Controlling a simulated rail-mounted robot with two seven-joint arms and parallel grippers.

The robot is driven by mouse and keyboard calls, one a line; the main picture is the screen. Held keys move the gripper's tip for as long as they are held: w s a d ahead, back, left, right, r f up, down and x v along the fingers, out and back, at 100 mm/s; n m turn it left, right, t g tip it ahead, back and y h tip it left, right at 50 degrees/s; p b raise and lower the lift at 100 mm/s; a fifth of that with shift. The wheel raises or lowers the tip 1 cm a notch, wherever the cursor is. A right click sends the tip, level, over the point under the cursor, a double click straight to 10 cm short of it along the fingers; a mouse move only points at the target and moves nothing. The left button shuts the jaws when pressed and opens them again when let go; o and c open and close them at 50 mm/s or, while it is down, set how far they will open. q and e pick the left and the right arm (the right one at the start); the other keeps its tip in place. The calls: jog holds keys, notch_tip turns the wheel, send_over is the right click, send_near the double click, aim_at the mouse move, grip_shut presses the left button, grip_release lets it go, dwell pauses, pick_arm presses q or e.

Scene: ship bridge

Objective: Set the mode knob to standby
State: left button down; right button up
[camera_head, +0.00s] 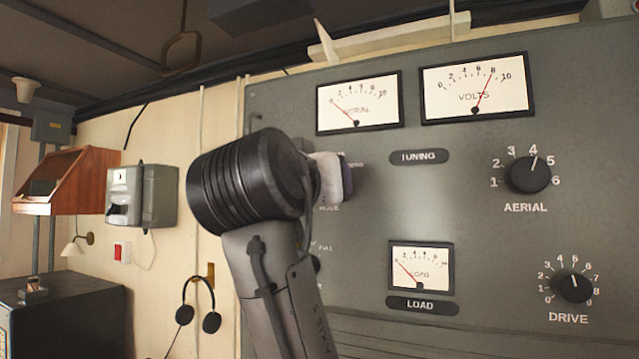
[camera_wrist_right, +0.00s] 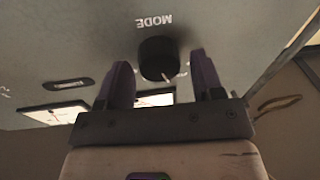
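The mode knob (camera_wrist_right: 158,57) is a round black knob with a white pointer mark, on the grey radio panel (camera_head: 420,185). In the right wrist view its MODE label appears upside down. My right gripper (camera_wrist_right: 161,76) has its two purple-dark fingers apart, one on each side of the knob, with a visible gap to each. In the head view the right gripper (camera_head: 343,177) is at the panel's left part, and my wrist hides the knob and most of its position labels. The selected position cannot be read. My left gripper is not in view.
The panel also carries an AERIAL knob (camera_head: 530,174), a DRIVE knob (camera_head: 573,287), a volts meter (camera_head: 476,88), an aerial meter (camera_head: 359,103) and a load meter (camera_head: 420,268). Headphones (camera_head: 198,305) hang on the wall at left. A dark cabinet (camera_head: 65,320) stands lower left.

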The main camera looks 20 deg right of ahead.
jog(key=shift+o, duration=0.6)
jog(key=b+v, duration=0.6)
jog(key=v, duration=0.7)
jog(key=shift+s+a, duration=0.2)
jog(key=shift+a, duration=0.1)
jog(key=shift+f, duration=0.15)
